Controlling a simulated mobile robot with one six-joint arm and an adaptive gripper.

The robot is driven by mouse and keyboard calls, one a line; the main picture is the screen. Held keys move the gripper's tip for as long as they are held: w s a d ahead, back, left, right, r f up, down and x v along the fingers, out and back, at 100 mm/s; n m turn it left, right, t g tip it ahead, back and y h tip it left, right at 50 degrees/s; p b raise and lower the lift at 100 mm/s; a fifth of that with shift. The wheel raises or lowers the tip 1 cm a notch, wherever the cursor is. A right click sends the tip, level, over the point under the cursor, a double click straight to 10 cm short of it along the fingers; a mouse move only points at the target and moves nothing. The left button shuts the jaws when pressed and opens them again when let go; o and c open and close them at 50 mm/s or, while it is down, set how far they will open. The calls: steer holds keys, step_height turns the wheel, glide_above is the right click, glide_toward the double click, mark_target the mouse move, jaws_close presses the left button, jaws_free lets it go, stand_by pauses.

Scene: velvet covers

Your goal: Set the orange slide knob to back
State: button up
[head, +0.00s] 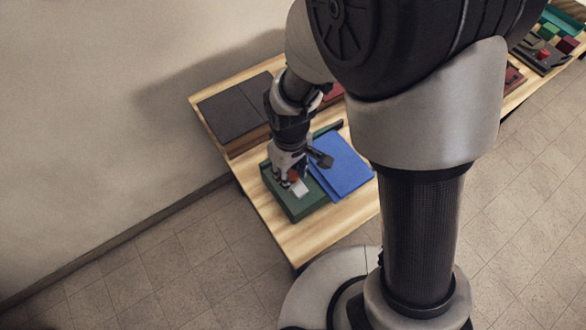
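A dark green box (304,207) stands near the front edge of the wooden table. On its top are a pale plate (300,188) and a small orange-red knob (293,175). My gripper (286,181) points down over the box, with its fingers right at the knob. The gripper partly hides the knob and any slot around it. I cannot tell whether the fingers touch the knob or are shut on it.
A blue flat cover (345,168) lies right beside the green box. A dark grey cover (235,108) lies at the back left of the table (318,232). A red piece (334,93) is partly behind my arm. More coloured items (550,45) stand at the upper right.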

mark_target(291, 175)
steer(key=o, duration=0.3)
steer(key=shift+r, duration=0.1)
step_height(291, 175, up, 12)
stand_by(0.6)
